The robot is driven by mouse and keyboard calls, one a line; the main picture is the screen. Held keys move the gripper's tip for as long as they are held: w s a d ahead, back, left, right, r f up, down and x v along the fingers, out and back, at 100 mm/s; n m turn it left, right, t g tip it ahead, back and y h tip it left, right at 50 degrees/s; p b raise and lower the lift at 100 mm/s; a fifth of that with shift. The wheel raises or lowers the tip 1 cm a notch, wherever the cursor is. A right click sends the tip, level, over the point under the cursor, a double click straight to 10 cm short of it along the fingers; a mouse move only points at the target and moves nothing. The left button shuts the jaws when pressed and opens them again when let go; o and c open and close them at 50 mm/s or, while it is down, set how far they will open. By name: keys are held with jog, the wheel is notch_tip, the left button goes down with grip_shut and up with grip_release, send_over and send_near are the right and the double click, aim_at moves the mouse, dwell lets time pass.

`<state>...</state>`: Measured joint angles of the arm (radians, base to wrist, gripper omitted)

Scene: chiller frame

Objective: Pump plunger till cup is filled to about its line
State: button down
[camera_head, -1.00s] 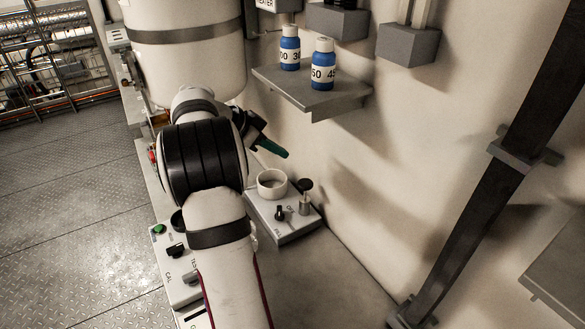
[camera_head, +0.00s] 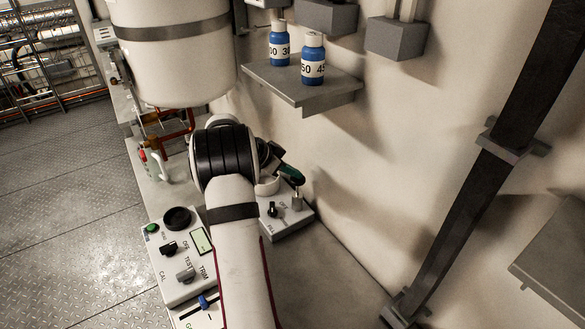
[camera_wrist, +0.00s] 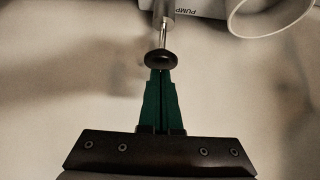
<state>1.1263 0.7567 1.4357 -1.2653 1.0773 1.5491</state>
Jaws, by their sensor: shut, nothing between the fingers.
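The white cup (camera_head: 266,187) stands on the grey pump box (camera_head: 285,225), partly hidden by my arm; its open ring also shows at the top right of the wrist view (camera_wrist: 262,28). Its line and fill level cannot be made out. The plunger (camera_head: 297,200) is a metal post beside the cup; in the wrist view its dark round knob (camera_wrist: 161,60) sits on a thin rod. My gripper (camera_head: 298,176), with green fingers, is shut and empty. In the wrist view its fingertips (camera_wrist: 161,73) overlap the knob's near edge; whether they touch cannot be told.
A control panel (camera_head: 180,255) with knobs and a small display lies left of my arm. A shelf (camera_head: 300,90) with two blue bottles (camera_head: 313,60) is on the wall above. A large white tank (camera_head: 170,60) hangs at upper left. A dark diagonal strut (camera_head: 480,170) stands at right.

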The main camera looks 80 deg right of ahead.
aim_at(292, 182)
jog(key=shift+f, duration=1.85)
notch_tip(292, 182, up, 4)
jog(key=shift+r, duration=0.1)
jog(key=v, duration=1)
